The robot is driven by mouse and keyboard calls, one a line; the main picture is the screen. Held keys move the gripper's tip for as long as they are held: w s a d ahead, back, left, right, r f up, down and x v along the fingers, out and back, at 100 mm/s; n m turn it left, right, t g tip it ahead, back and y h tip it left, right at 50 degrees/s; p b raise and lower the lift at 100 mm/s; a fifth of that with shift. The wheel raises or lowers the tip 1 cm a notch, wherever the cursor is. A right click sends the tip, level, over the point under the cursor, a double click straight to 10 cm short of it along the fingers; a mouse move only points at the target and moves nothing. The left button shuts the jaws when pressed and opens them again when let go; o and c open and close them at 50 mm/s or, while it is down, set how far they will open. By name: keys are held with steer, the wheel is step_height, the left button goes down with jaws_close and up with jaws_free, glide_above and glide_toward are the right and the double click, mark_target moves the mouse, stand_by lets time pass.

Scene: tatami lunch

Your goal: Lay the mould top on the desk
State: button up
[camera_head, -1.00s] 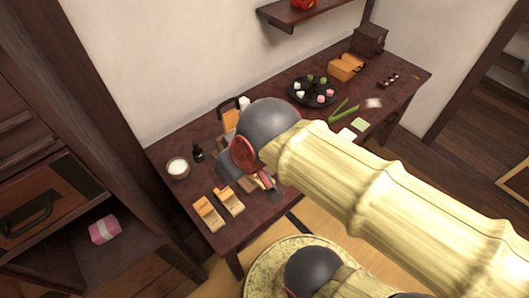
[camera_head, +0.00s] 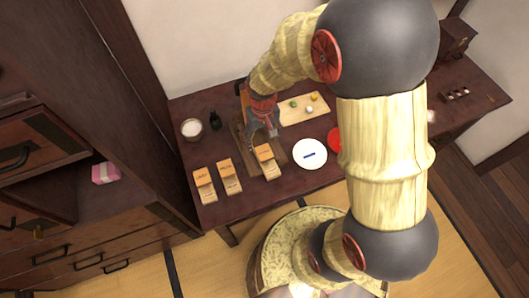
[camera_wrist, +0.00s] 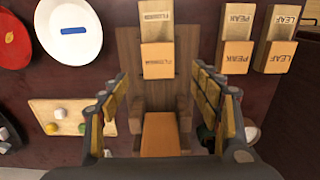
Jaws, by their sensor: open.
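My gripper (camera_head: 265,128) is open over a dark wooden stand (camera_head: 280,158) on the desk (camera_head: 320,182). In the wrist view, its fingers (camera_wrist: 160,112) are spread either side of a plain orange-brown block (camera_wrist: 160,135), with nothing visibly clamped. A mould marked with letters (camera_head: 266,160) stands at the stand's near end; it also shows in the wrist view (camera_wrist: 157,58), with a pale part and an orange-brown part. Two similar moulds, PEAK (camera_wrist: 238,55) and LEAF (camera_wrist: 275,57), stand beside it on the desk. I cannot tell which piece is the mould top.
A white plate (camera_head: 310,154) with a blue strip, a red dish (camera_head: 334,138) and a pale board (camera_head: 304,110) with small sweets lie to the right. A white-filled bowl (camera_head: 191,129) and a dark bottle (camera_head: 215,120) stand left. Bare desk shows between them.

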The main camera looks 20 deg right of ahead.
mark_target(264, 152)
step_height(264, 152, down, 7)
steer(key=b, duration=0.3)
steer(key=shift+s+d, duration=0.1)
steer(key=shift+s, duration=0.05)
steer(key=shift+c, duration=0.5)
steer(key=c, duration=1.1)
steer(key=shift+c, duration=0.2)
steer(key=shift+r, duration=0.1)
